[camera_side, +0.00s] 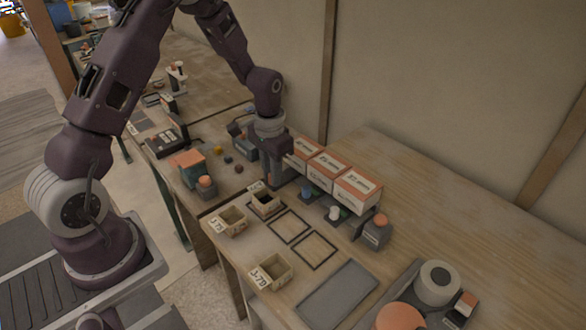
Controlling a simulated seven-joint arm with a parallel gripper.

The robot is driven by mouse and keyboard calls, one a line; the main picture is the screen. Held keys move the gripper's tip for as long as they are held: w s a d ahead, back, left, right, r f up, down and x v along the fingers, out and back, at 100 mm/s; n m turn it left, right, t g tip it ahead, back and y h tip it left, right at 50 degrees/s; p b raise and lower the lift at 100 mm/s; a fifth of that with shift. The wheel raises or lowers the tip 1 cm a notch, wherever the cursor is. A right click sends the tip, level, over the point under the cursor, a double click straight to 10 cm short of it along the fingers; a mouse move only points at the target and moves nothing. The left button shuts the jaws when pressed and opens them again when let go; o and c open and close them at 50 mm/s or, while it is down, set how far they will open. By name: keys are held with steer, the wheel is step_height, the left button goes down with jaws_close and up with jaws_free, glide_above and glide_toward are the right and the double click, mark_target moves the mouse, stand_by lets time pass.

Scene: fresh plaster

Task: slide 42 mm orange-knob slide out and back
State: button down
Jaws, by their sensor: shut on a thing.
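Three white boxes with orange tops and "mm" labels stand in a row: the left box (305,148), the middle box (328,170) and the right box (358,191). The numbers are too small to read surely. A blue knob (307,191) and a white knob (334,213) stand on dark bases in front of the middle and right boxes. My gripper (277,184) is down in front of the left box, shut on what stands there. The orange knob is not visible; the gripper hides that spot.
A grey box with an orange top (376,230) stands right of the row. Small labelled bins (271,271), (230,220) and dark square outlines (289,226) lie in front. A grey mat (338,293) and a tray with round things (438,283) are nearer right. The table's back right is clear.

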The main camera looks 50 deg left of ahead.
steer(key=shift+w, duration=1.5)
steer(key=c, duration=1.3)
jaws_free()
steer(key=shift+r, duration=4)
